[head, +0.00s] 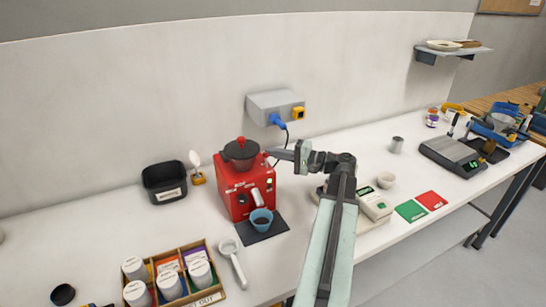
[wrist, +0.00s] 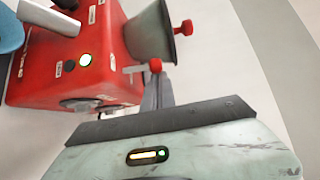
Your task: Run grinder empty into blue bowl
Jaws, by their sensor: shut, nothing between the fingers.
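The red grinder (head: 238,190) stands upright against the back of the white counter, with a dark hopper on top. Part of the bowl shows in the wrist view (wrist: 9,28). My gripper (head: 270,152) is shut and empty at the grinder's upper right side. Its fingers (wrist: 158,78) are close to a small red knob (wrist: 155,65); contact is unclear.
A grey wall outlet box (head: 274,103) with a blue plug is behind my gripper. A black bin (head: 165,183) stands left of the grinder. A wooden box of canisters (head: 216,290) and a white-handled scoop (head: 233,262) lie in front. A small scale (head: 375,205) stands to the right.

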